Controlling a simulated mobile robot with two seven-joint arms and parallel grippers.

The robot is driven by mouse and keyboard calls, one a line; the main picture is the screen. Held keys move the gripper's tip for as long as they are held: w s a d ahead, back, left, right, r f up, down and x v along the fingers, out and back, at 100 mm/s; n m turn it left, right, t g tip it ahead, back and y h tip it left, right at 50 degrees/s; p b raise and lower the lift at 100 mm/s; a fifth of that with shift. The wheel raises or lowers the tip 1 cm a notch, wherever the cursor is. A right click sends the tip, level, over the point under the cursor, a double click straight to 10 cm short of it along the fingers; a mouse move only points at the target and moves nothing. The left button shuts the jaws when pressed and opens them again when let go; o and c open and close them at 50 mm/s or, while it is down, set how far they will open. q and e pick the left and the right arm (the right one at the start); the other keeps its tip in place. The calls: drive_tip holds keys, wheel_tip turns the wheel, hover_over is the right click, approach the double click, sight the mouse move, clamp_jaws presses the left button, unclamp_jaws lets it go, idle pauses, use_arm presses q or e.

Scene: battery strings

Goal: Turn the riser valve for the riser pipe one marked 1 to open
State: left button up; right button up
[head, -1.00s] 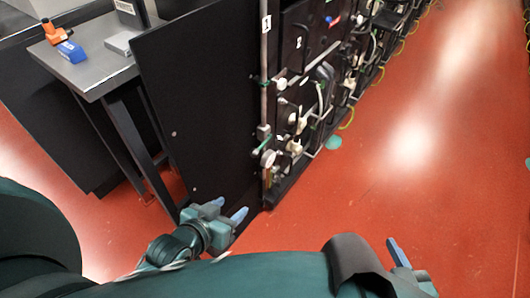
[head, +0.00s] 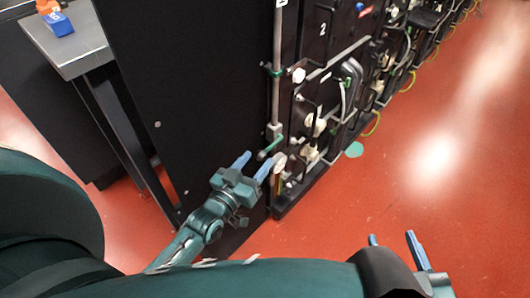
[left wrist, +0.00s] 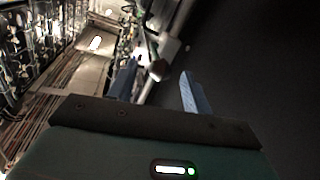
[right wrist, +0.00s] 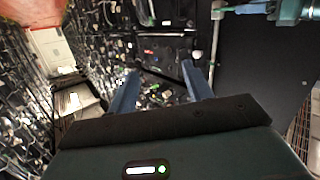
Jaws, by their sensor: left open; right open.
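The grey riser pipe (head: 278,70) runs down the edge of the black panel in the head view; its white label is cut off at the top edge. Low on it is a valve with a green handle (head: 271,146), slanting down to the left. A pale round fitting (head: 280,161) sits just below. My left gripper (head: 254,163) is open and empty, its fingertips close below and left of the handle; contact cannot be told. In the left wrist view the pipe's lower end shows blurred beyond the fingers (left wrist: 158,85). My right gripper (head: 392,238) is open and empty, low over the floor.
A black panel (head: 180,70) stands left of the pipe. Battery racks (head: 335,80) with cables run away to the right. A grey table (head: 75,38) with a blue and orange item stands at the left. The red floor (head: 430,180) on the right is clear.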

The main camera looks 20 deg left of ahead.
sight(265, 151)
use_arm(q)
drive_tip(key=w, duration=0.3)
drive_tip(key=w+b, duration=0.1)
drive_tip(key=w, duration=0.1)
drive_tip(key=shift+d, duration=0.4)
clamp_jaws()
